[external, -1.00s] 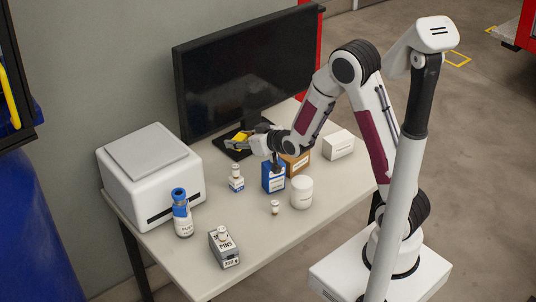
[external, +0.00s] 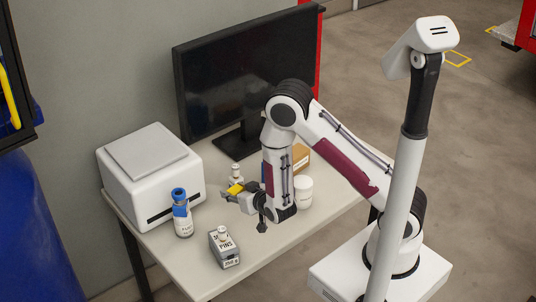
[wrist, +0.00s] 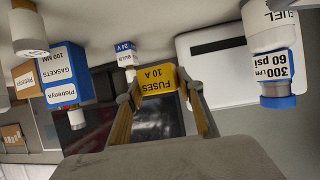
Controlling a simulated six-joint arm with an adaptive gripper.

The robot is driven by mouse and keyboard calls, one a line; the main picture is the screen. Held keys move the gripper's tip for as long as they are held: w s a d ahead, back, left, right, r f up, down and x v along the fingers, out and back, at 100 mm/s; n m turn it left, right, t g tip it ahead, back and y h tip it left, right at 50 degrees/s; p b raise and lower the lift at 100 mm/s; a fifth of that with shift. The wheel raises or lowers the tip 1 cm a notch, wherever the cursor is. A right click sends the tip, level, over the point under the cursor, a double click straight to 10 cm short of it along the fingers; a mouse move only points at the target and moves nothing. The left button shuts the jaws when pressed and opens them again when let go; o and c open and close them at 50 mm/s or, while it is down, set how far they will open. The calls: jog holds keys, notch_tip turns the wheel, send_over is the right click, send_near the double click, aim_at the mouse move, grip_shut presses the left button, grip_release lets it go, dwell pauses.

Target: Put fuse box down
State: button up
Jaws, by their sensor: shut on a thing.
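The fuse box (external: 236,188) is a small yellow box. In the wrist view its label reads "FUSES 10 A" on the fuse box (wrist: 158,80). My gripper (external: 233,194) is shut on it, with one finger on each side. It also shows in the wrist view, where the gripper (wrist: 160,95) points away from the camera. In the external view the box appears held above the table (external: 187,262), in front of a small bulb bottle (external: 236,173). The exact height is hard to tell.
A fuel bottle (external: 183,216) and white machine (external: 150,175) stand left. A pins box (external: 223,248) sits in front. A white jar (external: 304,191), brown box (external: 300,156) and monitor (external: 240,80) stand behind or right. A blue gaskets box (wrist: 66,78) shows in the wrist view.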

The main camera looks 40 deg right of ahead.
jog(key=shift+w+d+r+m+h, duration=0.1)
jog(key=shift+d+r+m+h, duration=0.25)
jog(key=shift+d, duration=0.35)
jog(key=shift+w+d+r+m+h, duration=0.1)
jog(key=shift+d+r+m+h, duration=0.25)
jog(key=shift+d, duration=0.4)
jog(key=shift+d+r+m+h, duration=0.25)
jog(key=shift+d+r, duration=0.2)
jog(key=shift+d, duration=0.25)
jog(key=shift+f, duration=0.1)
jog(key=shift+f, duration=2.85)
jog(key=shift+f, duration=0.15)
jog(key=shift+f, duration=1.95)
jog(key=shift+f, duration=0.1)
jog(key=o, duration=1.1)
